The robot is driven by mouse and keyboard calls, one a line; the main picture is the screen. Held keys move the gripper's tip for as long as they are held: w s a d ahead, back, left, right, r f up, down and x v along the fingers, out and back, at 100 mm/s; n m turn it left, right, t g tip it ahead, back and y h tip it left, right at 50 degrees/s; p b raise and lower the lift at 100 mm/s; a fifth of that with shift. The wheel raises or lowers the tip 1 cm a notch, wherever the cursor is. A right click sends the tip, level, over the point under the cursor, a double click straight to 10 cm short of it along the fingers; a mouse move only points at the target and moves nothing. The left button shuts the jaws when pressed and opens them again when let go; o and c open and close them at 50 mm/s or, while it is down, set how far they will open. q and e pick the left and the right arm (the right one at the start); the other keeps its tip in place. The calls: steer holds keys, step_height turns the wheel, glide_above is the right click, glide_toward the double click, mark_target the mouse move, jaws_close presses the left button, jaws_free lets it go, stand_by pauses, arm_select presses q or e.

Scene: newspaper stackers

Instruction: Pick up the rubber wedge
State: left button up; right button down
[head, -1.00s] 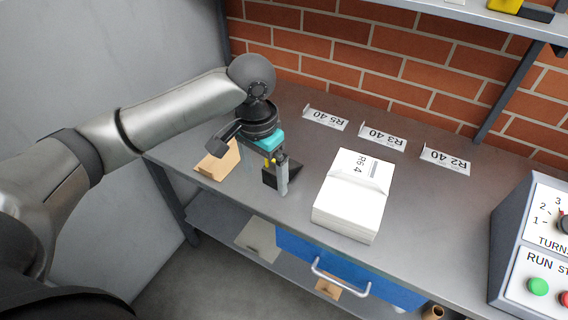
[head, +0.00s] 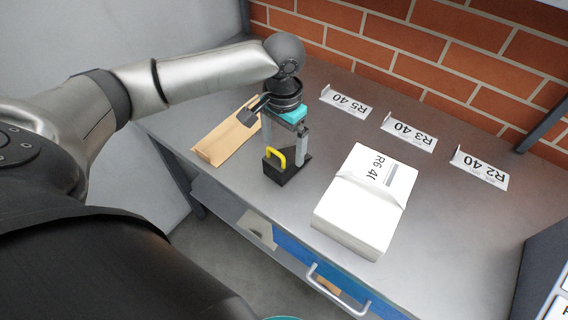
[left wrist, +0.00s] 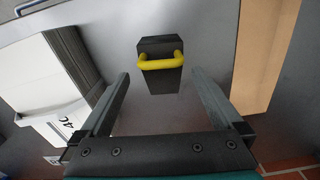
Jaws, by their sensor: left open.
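The rubber wedge (head: 288,168) is a black block with a yellow handle, lying on the grey bench just left of the paper stack. My left gripper (head: 284,142) is above it, pointing down with its fingers spread. In the left wrist view the wedge (left wrist: 160,76) lies ahead, in line with the gap between the two fingers (left wrist: 160,95). The fingers stand apart on either side and nothing is held. The yellow handle crosses the wedge's top and faces the camera. My right gripper is in neither view.
A bundle of white paper (head: 366,202) marked R6 lies right of the wedge. A tan cardboard piece (head: 225,138) lies left of it. Labels R5 (head: 345,101), R3 (head: 408,132) and R2 (head: 480,168) stand along the brick wall. A blue drawer (head: 345,290) hangs below the bench's front edge.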

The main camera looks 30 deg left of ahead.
mark_target(289, 152)
arm_select(q)
steer(key=shift+f, duration=0.55)
steer(key=shift+w+f, duration=0.1)
steer(key=shift+f, duration=0.2)
steer(key=f, duration=0.1)
steer(key=f+b, duration=0.1)
steer(key=f, duration=0.1)
steer(key=f+b, duration=0.1)
steer(key=shift+w+a+f, duration=0.1)
steer(key=shift+w+f, duration=0.15)
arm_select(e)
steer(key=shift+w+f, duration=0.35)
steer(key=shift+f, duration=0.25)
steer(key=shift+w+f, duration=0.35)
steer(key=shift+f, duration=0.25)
arm_select(q)
steer(key=shift+c, duration=0.2)
steer(key=c, duration=0.8)
steer(key=shift+r, duration=0.1)
jaws_close()
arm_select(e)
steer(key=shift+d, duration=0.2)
